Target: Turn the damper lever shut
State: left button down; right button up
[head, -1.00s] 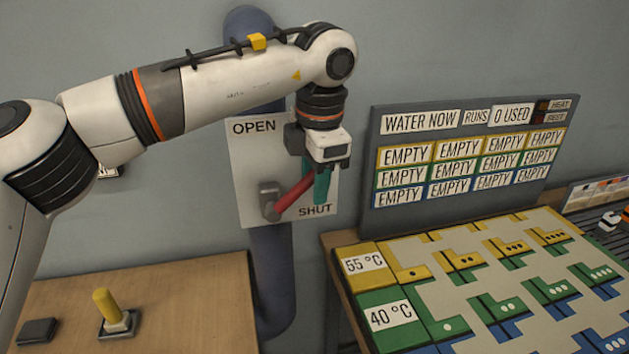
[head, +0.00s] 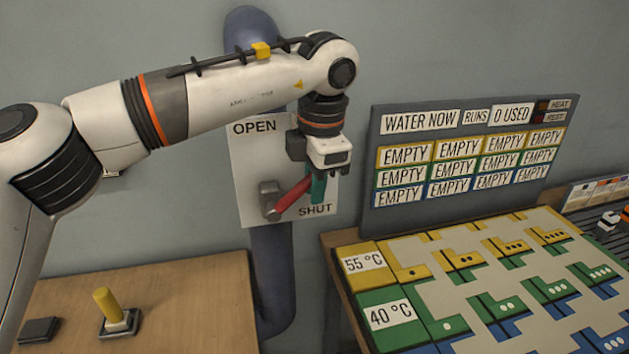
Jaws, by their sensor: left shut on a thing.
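The damper lever (head: 291,199) is a red bar on a grey pivot block (head: 270,198). It slants up to the right from the pivot, in front of a white plate (head: 254,160) marked OPEN at the top left and SHUT at the bottom right. My left gripper (head: 317,186) points down with its teal fingers at the lever's upper right end. It is shut on the lever, and the fingers partly hide that end. My right gripper is out of view.
A blue-grey pipe (head: 273,270) runs vertically behind the plate. A wooden table (head: 190,295) at the lower left bears a yellow peg (head: 109,305) on a base. At right are a dark display board (head: 465,215) and a board of coloured slots (head: 440,290).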

pick_arm(q)
jog(key=shift+d+y+p, duration=0.2)
jog(key=shift+y+p, duration=0.2)
jog(key=shift+p, duration=0.25)
jog(key=shift+w+d+f+m+g+y+p, duration=0.15)
jog(key=shift+d+f+g+y+p, duration=0.1)
jog(key=shift+f+y+p, duration=1.15)
jog(key=shift+s+d+f+m+g+y+p, duration=0.15)
jog(key=shift+d+f+g+y+p, duration=0.1)
jog(key=shift+f+y+p, duration=0.9)
jog(key=shift+w+r+y, duration=0.15)
jog(key=shift+r+y, duration=0.1)
jog(key=shift+y, duration=0.3)
jog(key=c, duration=1.3)
grip_release()
jog(key=shift+c, duration=0.2)
